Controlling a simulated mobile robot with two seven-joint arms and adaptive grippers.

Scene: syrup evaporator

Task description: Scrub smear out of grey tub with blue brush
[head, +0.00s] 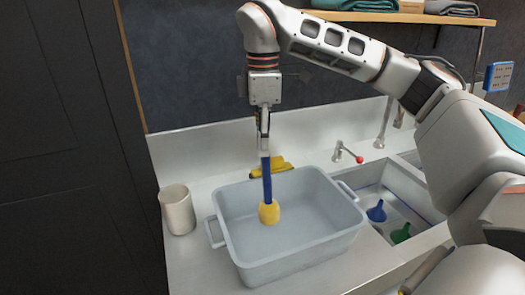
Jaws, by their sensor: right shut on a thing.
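The grey tub (310,262) stands on the pale counter, with a handle at each end. My right gripper (264,150) points straight down above the tub. It is shut on the blue brush (267,185), which hangs upright with its yellow head (269,212) inside the tub. I cannot tell whether the head touches the tub floor. No smear shows on the visible inside of the tub; the brush head covers a small part of the floor. My left gripper is not in view.
A beige cup (177,209) stands left of the tub. A yellow cloth-like thing (272,166) lies behind it. To the right is a sink with a tap (346,152), holding a blue funnel (377,211) and a green one (401,233). A shelf (400,17) hangs above.

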